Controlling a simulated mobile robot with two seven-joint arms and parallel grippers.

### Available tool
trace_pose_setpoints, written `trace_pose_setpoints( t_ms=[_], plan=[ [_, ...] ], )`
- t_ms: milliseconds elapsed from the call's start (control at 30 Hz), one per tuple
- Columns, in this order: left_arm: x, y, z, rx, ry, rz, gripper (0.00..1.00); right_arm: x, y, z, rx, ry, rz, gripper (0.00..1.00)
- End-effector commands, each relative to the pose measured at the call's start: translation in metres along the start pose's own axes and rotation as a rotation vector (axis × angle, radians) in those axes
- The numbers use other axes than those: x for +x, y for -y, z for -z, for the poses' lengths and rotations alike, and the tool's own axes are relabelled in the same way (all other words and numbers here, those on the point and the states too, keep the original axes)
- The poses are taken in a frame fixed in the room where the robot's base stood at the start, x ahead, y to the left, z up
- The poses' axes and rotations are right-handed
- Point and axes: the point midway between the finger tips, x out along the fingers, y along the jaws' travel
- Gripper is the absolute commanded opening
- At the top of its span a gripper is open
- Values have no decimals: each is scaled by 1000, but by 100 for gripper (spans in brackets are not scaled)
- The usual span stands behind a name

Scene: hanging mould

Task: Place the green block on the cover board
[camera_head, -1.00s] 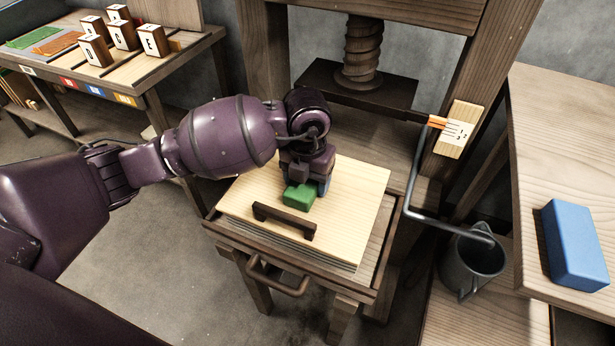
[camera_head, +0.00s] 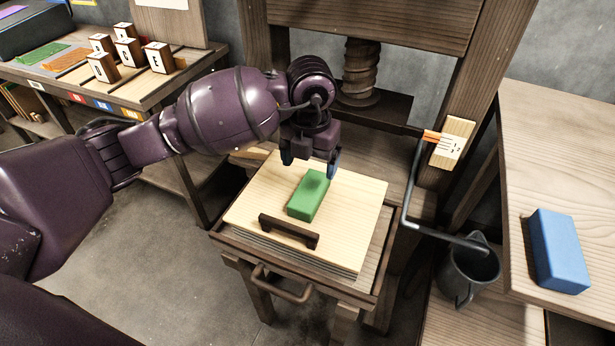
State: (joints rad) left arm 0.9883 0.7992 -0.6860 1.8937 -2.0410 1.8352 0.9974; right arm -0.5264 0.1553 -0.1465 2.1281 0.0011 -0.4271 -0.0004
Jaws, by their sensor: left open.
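The green block (camera_head: 308,196) lies flat on the pale wooden cover board (camera_head: 352,215), behind the board's dark handle (camera_head: 289,231). The board rests on a stack in the press tray. My left gripper (camera_head: 311,168) is open and empty. Its fingers are apart, just above and behind the block, and the block looks clear of them. My right gripper does not show.
The wooden press with its screw (camera_head: 361,70) and dark plate (camera_head: 390,106) stands behind the board. A bent grey lever (camera_head: 410,190) and a metal bucket (camera_head: 468,274) are at right. A blue block (camera_head: 559,251) lies on the right table. Lettered blocks (camera_head: 127,52) stand on the left table.

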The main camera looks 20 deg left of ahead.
Motion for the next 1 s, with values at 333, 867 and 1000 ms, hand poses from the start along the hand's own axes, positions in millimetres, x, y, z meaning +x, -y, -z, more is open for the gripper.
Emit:
trace_pose_setpoints(
  t_ms=[333,867,1000],
  plan=[
    [-31,0,0,-1,-1,0,84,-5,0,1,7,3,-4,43],
    [-30,0,0,0,-3,0,84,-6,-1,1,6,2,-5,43],
    [-28,0,9,0,-6,0,84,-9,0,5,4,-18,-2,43]
  ],
)
